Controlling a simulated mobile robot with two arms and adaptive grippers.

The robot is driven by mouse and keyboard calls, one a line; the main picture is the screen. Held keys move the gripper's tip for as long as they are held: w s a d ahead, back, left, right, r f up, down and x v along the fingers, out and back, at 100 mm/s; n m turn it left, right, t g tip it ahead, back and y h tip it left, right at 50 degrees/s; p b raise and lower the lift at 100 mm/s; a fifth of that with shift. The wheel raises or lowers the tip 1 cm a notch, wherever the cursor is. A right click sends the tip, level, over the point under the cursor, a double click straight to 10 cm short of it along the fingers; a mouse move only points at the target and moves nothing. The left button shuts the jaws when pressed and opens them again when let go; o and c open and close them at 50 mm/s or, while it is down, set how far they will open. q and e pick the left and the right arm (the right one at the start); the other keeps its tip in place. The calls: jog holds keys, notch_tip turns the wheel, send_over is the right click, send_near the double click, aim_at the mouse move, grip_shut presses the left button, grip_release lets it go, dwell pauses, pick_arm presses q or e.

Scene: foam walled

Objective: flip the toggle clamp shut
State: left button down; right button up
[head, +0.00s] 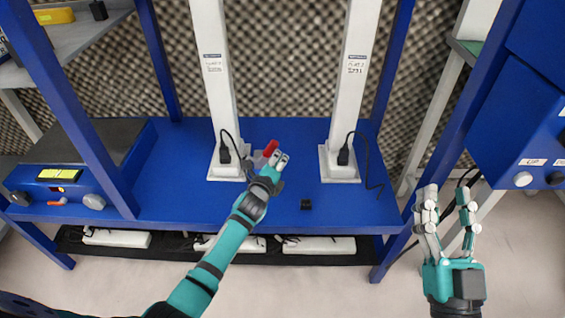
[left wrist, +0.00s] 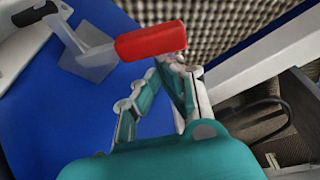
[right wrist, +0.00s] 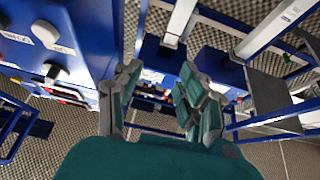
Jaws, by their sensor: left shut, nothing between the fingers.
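The toggle clamp has a red handle (head: 270,148), which shows just behind my left gripper on the blue bench, between the two white posts. In the left wrist view the red handle (left wrist: 150,40) lies across the picture just beyond the fingertips, joined to a pale grey metal part (left wrist: 92,58). My left gripper (head: 278,158) is shut and empty, close to the handle; I cannot tell whether they touch. The clamp's base is mostly hidden by the gripper in the head view. My right gripper (head: 448,207) is open and empty, off the bench's right end.
White posts (head: 217,95) and (head: 350,95) stand on the bench (head: 175,165) either side of the clamp. Black cables hang by their feet. A blue control box (head: 530,130) is at right.

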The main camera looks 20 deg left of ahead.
aim_at(271, 149)
pick_arm(q)
jog(key=shift+s+a+r+n, duration=0.1)
jog(key=shift+a+r+n, duration=0.25)
jog(key=shift+n, duration=0.15)
jog(key=shift+s+a+r+n+t+h, duration=0.1)
jog(key=shift+a+r+n+t+h, duration=0.3)
jog(key=shift+n, duration=0.3)
jog(key=shift+s+a+r+n+t, duration=0.1)
jog(key=shift+a+r+n+t, duration=0.15)
jog(key=shift+n, duration=0.35)
jog(key=shift+s+a+r+n+t, duration=0.15)
jog(key=shift+a+n+t, duration=0.25)
jog(key=shift+n, duration=0.5)
pick_arm(e)
jog(key=shift+w+f+g+h, duration=0.25)
jog(key=shift+f+g, duration=0.1)
jog(key=shift+f, duration=0.2)
jog(key=shift+w+f+g+h, duration=0.15)
jog(key=shift+w+f+g, duration=0.15)
jog(key=shift+f, duration=0.25)
jog(key=shift+s, duration=0.1)
